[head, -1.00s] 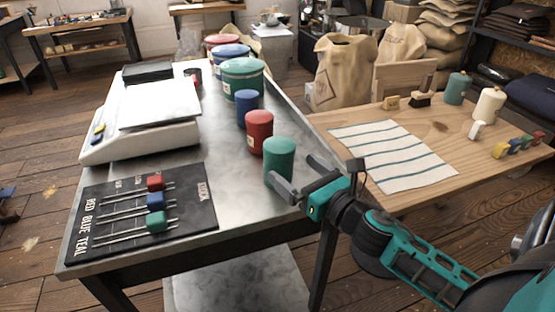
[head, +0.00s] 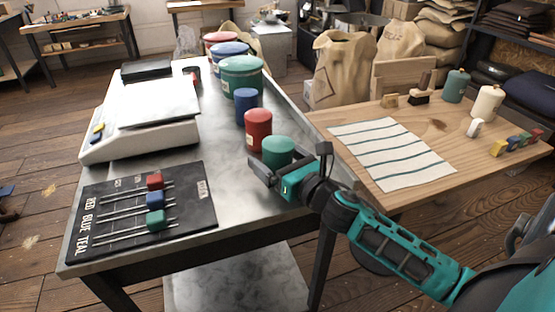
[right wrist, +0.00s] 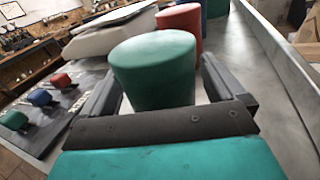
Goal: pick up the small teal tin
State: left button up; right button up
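The small teal tin (head: 278,149) stands upright on the metal table near its right edge, in front of the small red tin (head: 259,127). My right gripper (head: 289,160) is open, with one finger on each side of the teal tin. In the right wrist view the teal tin (right wrist: 153,68) stands between the two fingers of the gripper (right wrist: 158,88), with a narrow gap at the right finger. Contact at the left finger is hard to tell. The tin's lower part is hidden by the gripper in the head view. My left gripper is not in view.
Behind the red tin stand a small blue tin (head: 245,106) and large green (head: 241,76), blue and red tins. A white scale (head: 140,138) and a black board with coloured sliders (head: 185,232) are to the left. A wooden table with a striped cloth (head: 391,154) is to the right.

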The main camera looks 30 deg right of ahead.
jog(key=c, duration=0.9)
jog(key=shift+c, duration=0.4)
jog(key=shift+r, duration=0.15)
